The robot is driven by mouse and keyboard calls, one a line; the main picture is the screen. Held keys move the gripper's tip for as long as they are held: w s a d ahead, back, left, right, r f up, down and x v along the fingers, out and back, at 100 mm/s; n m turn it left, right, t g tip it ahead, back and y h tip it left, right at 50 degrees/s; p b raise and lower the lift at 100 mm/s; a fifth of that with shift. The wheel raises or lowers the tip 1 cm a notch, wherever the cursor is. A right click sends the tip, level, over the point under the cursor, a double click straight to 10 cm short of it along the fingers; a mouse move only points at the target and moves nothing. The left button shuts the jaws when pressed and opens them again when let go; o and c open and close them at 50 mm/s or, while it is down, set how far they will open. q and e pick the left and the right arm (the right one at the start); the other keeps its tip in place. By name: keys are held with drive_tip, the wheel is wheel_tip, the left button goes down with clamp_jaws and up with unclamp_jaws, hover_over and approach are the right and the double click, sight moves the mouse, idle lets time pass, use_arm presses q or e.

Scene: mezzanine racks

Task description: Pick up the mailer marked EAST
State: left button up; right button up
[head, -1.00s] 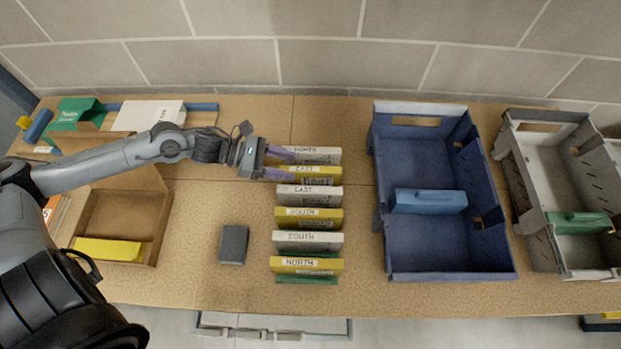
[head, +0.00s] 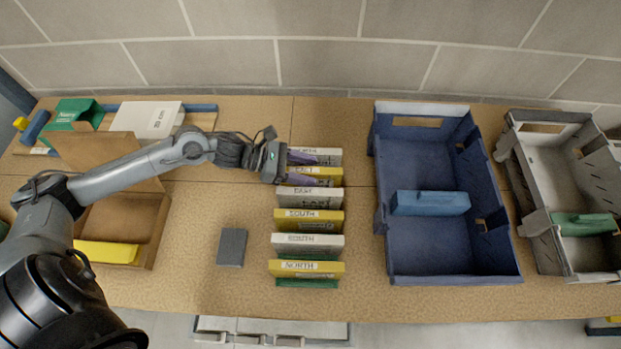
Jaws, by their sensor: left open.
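Several mailers stand on edge in a column on the table. A yellow mailer marked EAST (head: 327,172) is second from the back. A white mailer marked EAST (head: 309,199) stands just in front of it. My left gripper (head: 309,169) is open at the left end of the yellow EAST mailer. Its purple fingers lie one behind and one in front of that mailer's label, over its left part. The rear finger also overlaps the white mailer (head: 330,154) at the back. I cannot tell if the fingers touch anything. My right gripper is not in view.
Yellow and white SOUTH mailers and a yellow NORTH mailer (head: 307,269) stand nearer. A grey block (head: 232,247) lies left of them. A blue crate (head: 451,277) and a grey crate (head: 556,248) stand right. A cardboard box (head: 160,236) is left, under my arm.

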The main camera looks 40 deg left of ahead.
use_arm(q)
drive_tip(key=shift+c, duration=0.3)
clamp_jaws()
drive_tip(key=shift+r, duration=0.1)
